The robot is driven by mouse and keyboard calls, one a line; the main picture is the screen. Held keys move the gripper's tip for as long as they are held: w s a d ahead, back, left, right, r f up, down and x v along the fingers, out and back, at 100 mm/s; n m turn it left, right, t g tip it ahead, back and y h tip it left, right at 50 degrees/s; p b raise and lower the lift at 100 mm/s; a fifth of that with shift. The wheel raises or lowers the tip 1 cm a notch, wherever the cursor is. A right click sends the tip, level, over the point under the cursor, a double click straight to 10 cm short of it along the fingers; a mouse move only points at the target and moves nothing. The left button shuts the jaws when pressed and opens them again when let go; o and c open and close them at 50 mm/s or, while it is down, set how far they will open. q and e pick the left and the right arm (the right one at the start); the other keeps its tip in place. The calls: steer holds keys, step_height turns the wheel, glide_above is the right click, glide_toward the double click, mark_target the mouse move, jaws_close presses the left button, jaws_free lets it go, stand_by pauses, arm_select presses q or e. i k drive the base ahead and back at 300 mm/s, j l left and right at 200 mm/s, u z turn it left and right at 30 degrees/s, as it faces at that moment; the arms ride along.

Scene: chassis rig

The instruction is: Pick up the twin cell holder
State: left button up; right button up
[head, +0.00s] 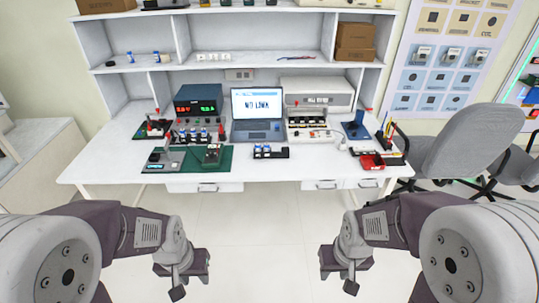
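A small black holder (279,153) with what look like two blue-and-white cells stands near the front edge of the white table, in front of the laptop. It looks like the twin cell holder, but it is too small to be sure. My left gripper (185,277) hangs low in front of the table, to the lower left of the holder. My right gripper (346,274) hangs low to its lower right. Both are well apart from the table and hold nothing that I can see. Their finger gaps are not clear.
A green mat (222,168) with small devices lies left of the holder. A laptop (257,127), a power supply (197,101) and a beige instrument (317,93) stand behind. A red tray (372,162) is at the right. A grey chair (465,145) stands beside the table.

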mark_target(285, 153)
steer(key=i+l, duration=0.15)
steer(key=i, duration=0.65)
steer(key=i+l, duration=0.1)
steer(key=i, duration=0.7)
